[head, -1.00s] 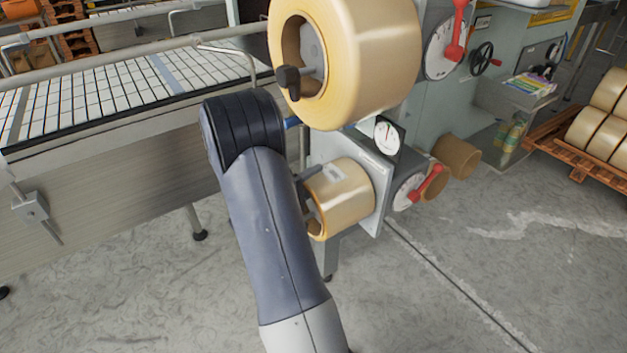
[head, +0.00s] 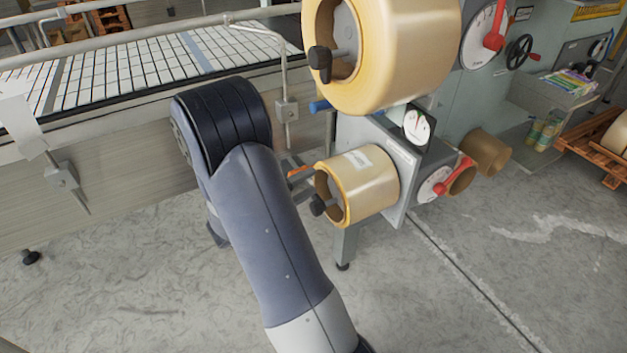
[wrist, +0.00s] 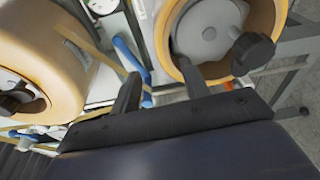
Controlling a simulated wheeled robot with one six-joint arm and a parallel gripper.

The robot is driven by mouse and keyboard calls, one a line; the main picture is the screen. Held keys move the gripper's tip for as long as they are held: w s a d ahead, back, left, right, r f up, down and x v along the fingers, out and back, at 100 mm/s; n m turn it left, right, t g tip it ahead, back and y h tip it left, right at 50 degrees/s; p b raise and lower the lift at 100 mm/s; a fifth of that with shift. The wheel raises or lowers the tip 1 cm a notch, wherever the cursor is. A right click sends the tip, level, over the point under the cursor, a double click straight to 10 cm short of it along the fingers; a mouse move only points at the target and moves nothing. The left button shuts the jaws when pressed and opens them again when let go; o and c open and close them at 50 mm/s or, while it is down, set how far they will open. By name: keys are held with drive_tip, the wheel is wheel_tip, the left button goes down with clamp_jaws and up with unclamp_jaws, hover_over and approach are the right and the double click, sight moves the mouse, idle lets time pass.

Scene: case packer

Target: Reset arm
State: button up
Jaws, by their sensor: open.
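A tape roll on a hub with a black knob (wrist: 252,52) is close beyond the fingers in the wrist view. In the head view the small lower tape roll (head: 362,187) sits just right of my arm. The large upper tape roll (head: 405,50) hangs above it.
A conveyor (head: 120,75) with a metal rail is at the left. Dials with red pointers (head: 492,40) and a handwheel (head: 522,50) are on the machine's side. Empty cardboard cores (head: 487,152) stick out at the right. A wooden pallet (head: 598,150) stands far right. Floor is clear in front.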

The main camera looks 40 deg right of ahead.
sight(338, 166)
idle(0.3)
drive_tip(key=d, duration=0.7)
drive_tip(key=d+p, duration=0.1)
drive_tip(key=d, duration=0.2)
drive_tip(key=shift+s+d, duration=0.3)
drive_tip(key=shift+d, duration=0.05)
drive_tip(key=shift+r, duration=0.1)
